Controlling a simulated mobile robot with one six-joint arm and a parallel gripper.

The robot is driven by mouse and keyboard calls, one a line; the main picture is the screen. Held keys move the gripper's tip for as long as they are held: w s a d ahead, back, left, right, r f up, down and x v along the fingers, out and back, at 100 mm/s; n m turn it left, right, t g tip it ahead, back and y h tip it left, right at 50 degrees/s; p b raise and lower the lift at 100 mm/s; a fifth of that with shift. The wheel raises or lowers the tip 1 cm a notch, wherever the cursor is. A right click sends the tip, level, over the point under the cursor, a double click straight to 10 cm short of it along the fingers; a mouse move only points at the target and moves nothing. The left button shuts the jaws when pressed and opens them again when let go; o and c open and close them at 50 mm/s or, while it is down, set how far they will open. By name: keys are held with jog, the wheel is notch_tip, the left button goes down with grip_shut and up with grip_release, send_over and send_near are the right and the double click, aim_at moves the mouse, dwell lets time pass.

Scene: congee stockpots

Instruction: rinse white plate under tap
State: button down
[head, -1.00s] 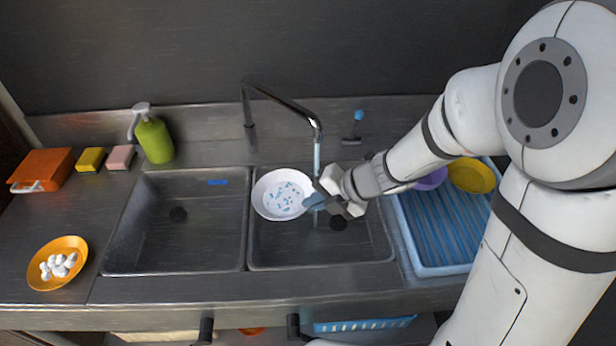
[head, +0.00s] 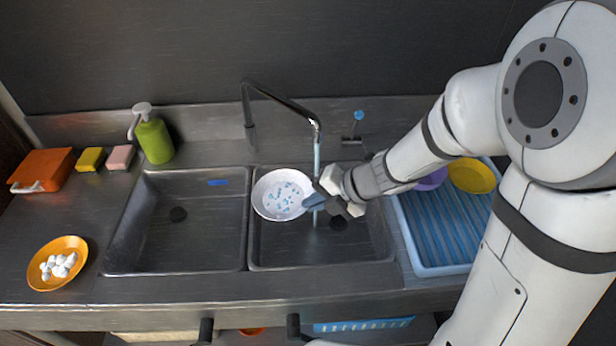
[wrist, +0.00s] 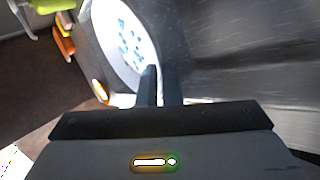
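The white plate (head: 281,194) has several blue marks on its face and is held tilted over the right sink basin, its face toward the head camera. My gripper (head: 316,201) is shut on the plate's right rim. In the wrist view the plate (wrist: 122,45) shows at the upper left, with the two fingers (wrist: 158,85) close together at its edge. The tap (head: 285,103) arches over the right basin. A bluish stream of water (head: 317,155) runs down from its spout beside the plate's right edge, at the gripper fingers.
The left basin (head: 180,240) is empty except for a blue strip on its back wall. A blue drying rack (head: 440,235) with purple and yellow plates stands right. A green soap bottle (head: 155,141), sponges, an orange box and an orange plate with white lumps stand left.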

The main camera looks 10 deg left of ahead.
jog(key=s+a+r+p, duration=0.2)
jog(key=s+r+p, duration=0.1)
jog(key=s+r, duration=0.1)
jog(key=shift+s+a, duration=0.2)
dwell(0.6)
